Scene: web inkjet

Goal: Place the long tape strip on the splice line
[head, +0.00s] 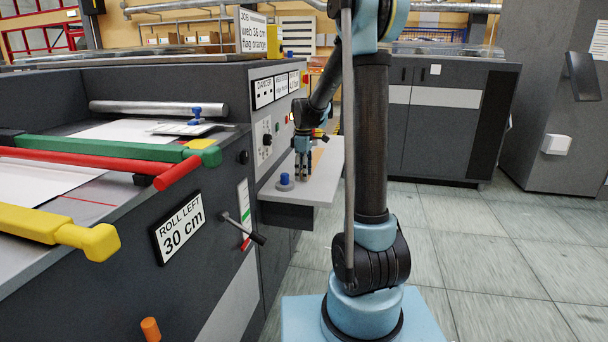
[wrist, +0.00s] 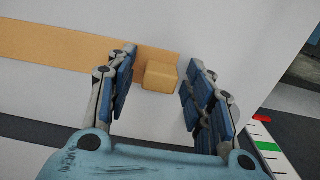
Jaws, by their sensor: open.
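A long tan-orange tape strip (wrist: 70,45) lies flat on the pale side shelf (wrist: 60,100), with a small tan block (wrist: 160,76) at its right end. In the head view part of the strip (head: 318,157) shows behind my gripper (head: 303,177). In the wrist view my gripper (wrist: 160,72) is open, with its blue-padded fingers on either side of the block and gaps between. Whether the fingers are level with the block is unclear.
A blue-knobbed piece (head: 285,181) stands on the shelf near my gripper. Green (head: 100,147), red (head: 90,162) and yellow (head: 60,229) bars span the web. A lever (head: 243,229) sticks out of the machine's side. Floor at right (head: 490,240) is clear.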

